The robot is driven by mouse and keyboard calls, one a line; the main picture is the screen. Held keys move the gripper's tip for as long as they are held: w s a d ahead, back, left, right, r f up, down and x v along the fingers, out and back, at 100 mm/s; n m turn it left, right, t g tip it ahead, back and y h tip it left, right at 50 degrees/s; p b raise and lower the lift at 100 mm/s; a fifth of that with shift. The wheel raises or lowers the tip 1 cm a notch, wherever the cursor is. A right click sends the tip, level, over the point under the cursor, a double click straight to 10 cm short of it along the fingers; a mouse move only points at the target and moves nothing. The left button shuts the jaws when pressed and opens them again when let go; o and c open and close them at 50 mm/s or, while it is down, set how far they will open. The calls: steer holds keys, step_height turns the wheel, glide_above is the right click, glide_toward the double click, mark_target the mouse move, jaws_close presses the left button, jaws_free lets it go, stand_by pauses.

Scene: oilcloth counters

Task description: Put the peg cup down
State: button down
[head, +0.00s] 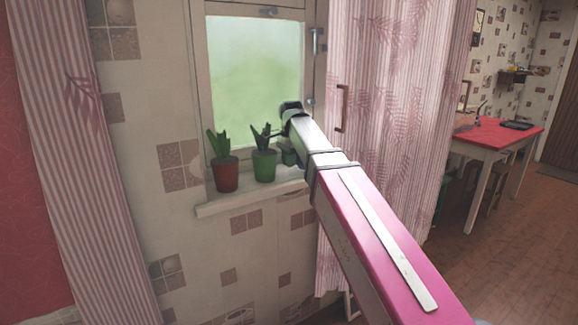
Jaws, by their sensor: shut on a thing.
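My pink arm reaches up from the lower right to the window. Its dark end, where my gripper (291,108) is, lies in front of the right side of the window, above the sill. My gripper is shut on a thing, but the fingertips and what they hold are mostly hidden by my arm. A small dark green thing (289,157) shows just below the arm's end, partly covered. I cannot tell whether it is the peg cup or another pot.
A red-brown pot (225,176) and a green pot (264,166), both with plants, stand on the window sill (240,201), left of my arm. A striped curtain (385,110) hangs at the right. A red-topped table (497,134) stands farther right.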

steer(key=shift+f, duration=0.85)
steer(key=c, duration=1.2)
jaws_free()
steer(key=shift+f, duration=0.1)
steer(key=r, duration=1.2)
steer(key=shift+w+d+r, duration=0.15)
steer(key=shift+d, duration=0.1)
